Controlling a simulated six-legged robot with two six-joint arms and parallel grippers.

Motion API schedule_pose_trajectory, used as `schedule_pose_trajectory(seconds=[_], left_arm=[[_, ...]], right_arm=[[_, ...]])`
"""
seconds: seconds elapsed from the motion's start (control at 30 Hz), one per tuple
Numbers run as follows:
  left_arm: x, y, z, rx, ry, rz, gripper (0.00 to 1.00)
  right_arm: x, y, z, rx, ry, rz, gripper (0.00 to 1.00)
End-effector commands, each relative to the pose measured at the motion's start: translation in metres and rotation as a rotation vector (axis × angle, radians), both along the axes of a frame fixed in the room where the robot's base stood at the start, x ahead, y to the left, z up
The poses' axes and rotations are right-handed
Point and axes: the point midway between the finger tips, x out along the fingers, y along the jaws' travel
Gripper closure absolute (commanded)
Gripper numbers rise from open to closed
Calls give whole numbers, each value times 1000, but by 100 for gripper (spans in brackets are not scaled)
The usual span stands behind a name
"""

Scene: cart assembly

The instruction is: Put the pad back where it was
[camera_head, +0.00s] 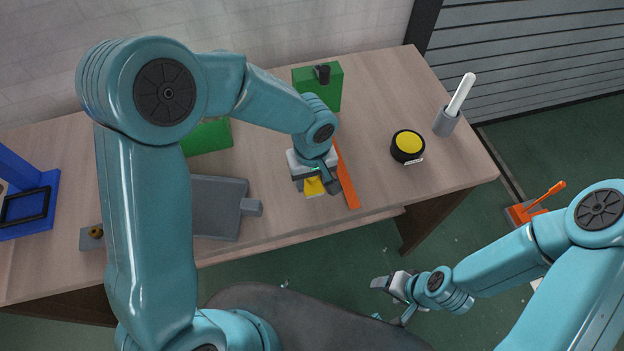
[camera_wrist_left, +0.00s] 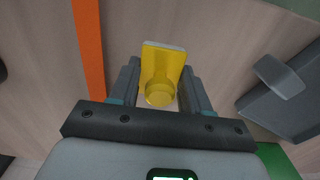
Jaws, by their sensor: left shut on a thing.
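My left gripper (camera_head: 316,187) is shut on a yellow piece (camera_head: 314,186), which I take to be the pad. In the left wrist view, the yellow piece (camera_wrist_left: 163,62) is a flat plate with a round knob, held between the two fingers (camera_wrist_left: 160,85). It is over the wooden table (camera_head: 375,180), just left of an orange strip (camera_head: 346,175). I cannot tell whether it touches the table. My right gripper (camera_head: 390,300) is empty beyond the table's front edge, its fingers apart.
A black round tin with a yellow top (camera_head: 407,145) and a grey holder with a white stick (camera_head: 446,121) stand at the right. A green block (camera_head: 328,88) is behind. A grey plate with a tab (camera_head: 218,208) lies left. A blue frame (camera_head: 28,205) stands far left.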

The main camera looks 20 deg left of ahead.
Motion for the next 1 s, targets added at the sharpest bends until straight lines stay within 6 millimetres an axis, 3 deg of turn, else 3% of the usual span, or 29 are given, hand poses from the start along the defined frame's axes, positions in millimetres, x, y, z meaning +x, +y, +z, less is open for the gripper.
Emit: schedule_pose_trajectory(seconds=[0.1, 0.5, 0.53, 0.6, 1.0], left_arm=[[0, -1, -13, -1, 1, -1, 82], [0, -1, -18, -1, -1, -1, 82], [0, -1, -18, -1, -1, -1, 50], [0, -1, -17, -1, -1, -1, 28], [1, -1, -9, -1, -3, 0, 28]], right_arm=[[0, 0, 0, 0, 0, 0, 37], [0, 0, -6, 0, 0, 0, 37], [0, 0, -5, 0, 0, 0, 37], [0, 0, -4, 0, 0, 0, 37], [0, 0, 2, 0, -1, 0, 37]])
